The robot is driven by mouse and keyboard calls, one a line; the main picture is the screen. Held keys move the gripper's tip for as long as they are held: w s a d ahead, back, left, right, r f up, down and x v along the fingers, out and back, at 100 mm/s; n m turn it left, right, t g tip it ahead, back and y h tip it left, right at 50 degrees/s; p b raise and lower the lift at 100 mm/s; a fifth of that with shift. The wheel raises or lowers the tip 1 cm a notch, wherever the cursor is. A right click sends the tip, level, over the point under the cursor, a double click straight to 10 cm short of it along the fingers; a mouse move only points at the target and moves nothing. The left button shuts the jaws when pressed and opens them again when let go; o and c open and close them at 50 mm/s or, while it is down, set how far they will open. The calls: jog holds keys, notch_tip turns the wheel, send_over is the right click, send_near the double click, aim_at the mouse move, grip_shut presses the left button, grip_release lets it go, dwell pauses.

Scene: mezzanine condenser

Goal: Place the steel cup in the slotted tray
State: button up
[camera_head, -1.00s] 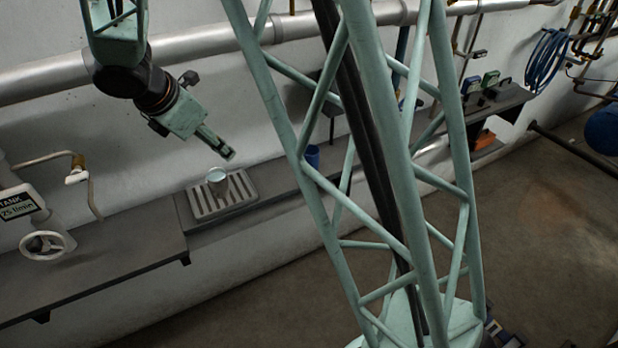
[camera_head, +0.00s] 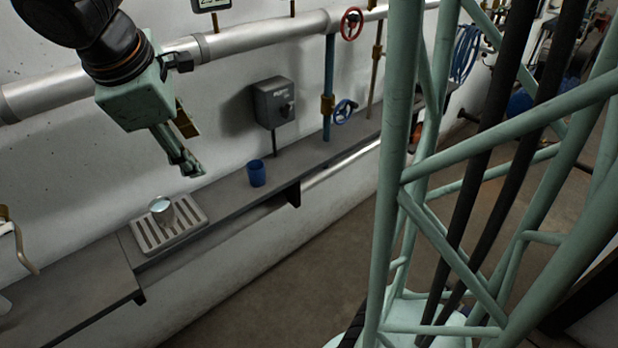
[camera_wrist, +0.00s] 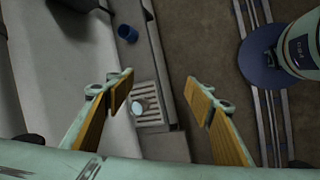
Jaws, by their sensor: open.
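The steel cup (camera_head: 161,210) stands upright on the slotted tray (camera_head: 186,232), near the tray's back edge against the wall side of the shelf. In the wrist view the cup (camera_wrist: 138,107) shows from above on the slotted tray (camera_wrist: 149,122), between my fingers in the picture but well beyond them. My gripper (camera_head: 190,170) is above the shelf, up and to the right of the cup, apart from it. In the wrist view my gripper (camera_wrist: 159,88) has its two fingers spread wide with nothing between them.
A blue cup (camera_head: 257,173) stands on the shelf right of the tray. A grey switch box (camera_head: 274,102) and a blue valve wheel (camera_head: 344,111) are on the wall behind. The shelf between tray and blue cup is clear.

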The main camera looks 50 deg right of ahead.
jog(key=s+a+r+m+y, duration=0.2)
jog(key=s+m, duration=0.4)
jog(key=s, duration=0.7)
jog(key=s+a+r+m+t+y, duration=0.1)
jog(key=s+a+r+m+y, duration=0.1)
jog(key=s, duration=1.1)
notch_tip(320, 180, up, 2)
jog(key=a+m, duration=0.1)
jog(key=m, duration=0.2)
jog(key=shift+s+r+m, duration=0.2)
jog(key=shift+m, duration=0.2)
jog(key=shift+f, duration=0.1)
jog(key=shift+f+b, duration=0.4)
jog(key=shift+b, duration=0.15)
